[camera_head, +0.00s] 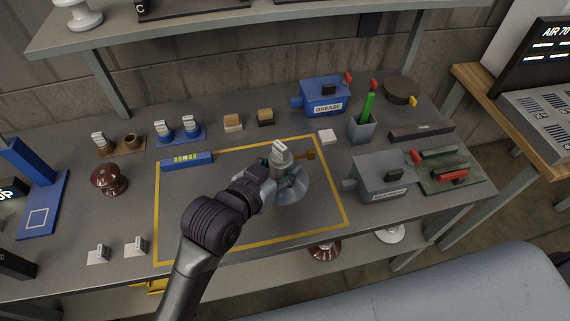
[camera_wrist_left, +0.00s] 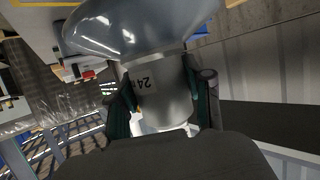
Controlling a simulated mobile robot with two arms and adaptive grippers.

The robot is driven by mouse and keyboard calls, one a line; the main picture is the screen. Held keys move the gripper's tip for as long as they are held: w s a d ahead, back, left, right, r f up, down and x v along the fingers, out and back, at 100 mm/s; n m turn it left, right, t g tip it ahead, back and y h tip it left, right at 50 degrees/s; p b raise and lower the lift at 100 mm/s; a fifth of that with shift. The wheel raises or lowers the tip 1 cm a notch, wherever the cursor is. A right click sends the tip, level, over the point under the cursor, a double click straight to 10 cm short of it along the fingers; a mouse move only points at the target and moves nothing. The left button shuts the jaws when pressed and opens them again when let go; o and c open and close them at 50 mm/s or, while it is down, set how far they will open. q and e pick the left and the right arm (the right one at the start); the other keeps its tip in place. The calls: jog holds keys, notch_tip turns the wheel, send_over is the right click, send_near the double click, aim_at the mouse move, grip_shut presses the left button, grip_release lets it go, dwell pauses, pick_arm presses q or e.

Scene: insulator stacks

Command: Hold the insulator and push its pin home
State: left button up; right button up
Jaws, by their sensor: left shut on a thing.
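The insulator (camera_head: 292,188), a grey-blue glass disc with a grey metal cap (camera_head: 282,160), stands inside the yellow-outlined area of the bench. My left gripper (camera_head: 268,178) is shut on the cap from its near left side. In the left wrist view the cap (camera_wrist_left: 163,92), marked 24, sits between the two green-padded fingers (camera_wrist_left: 163,108), and the disc (camera_wrist_left: 140,28) shows beyond it. A small brown piece (camera_head: 311,155) juts out to the right beside the cap; I cannot tell whether it is the pin. The right gripper is not in view.
A blue level (camera_head: 187,161) lies along the outline's back left edge. A brown insulator (camera_head: 109,179) stands left of it. A grey box (camera_head: 383,177) stands close on the right, with a blue grease box (camera_head: 325,97) behind. The outlined area's left part is clear.

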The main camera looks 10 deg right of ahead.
pick_arm(q)
jog(key=shift+w+a+f+b, duration=0.4)
jog(key=shift+w+a+f, duration=0.15)
jog(key=shift+a+f, duration=0.35)
jog(key=shift+w+a+f+b, duration=0.35)
jog(key=shift+w+a+f, duration=0.2)
jog(key=shift+a+f, duration=0.3)
jog(key=shift+w+a+f+b, duration=0.5)
jog(key=shift+a+f+b, duration=0.05)
jog(key=shift+a+f, duration=0.3)
jog(key=shift+w+a+f+b, duration=0.45)
jog(key=shift+a+f+b, duration=0.05)
jog(key=shift+a+f, duration=0.3)
jog(key=shift+w+a+f+b, duration=0.5)
jog(key=shift+a+f+b, duration=0.05)
jog(key=shift+a+f, duration=0.3)
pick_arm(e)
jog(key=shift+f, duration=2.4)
pick_arm(q)
jog(key=shift+f, duration=0.2)
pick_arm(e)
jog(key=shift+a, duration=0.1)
pick_arm(q)
jog(key=shift+f, duration=0.2)
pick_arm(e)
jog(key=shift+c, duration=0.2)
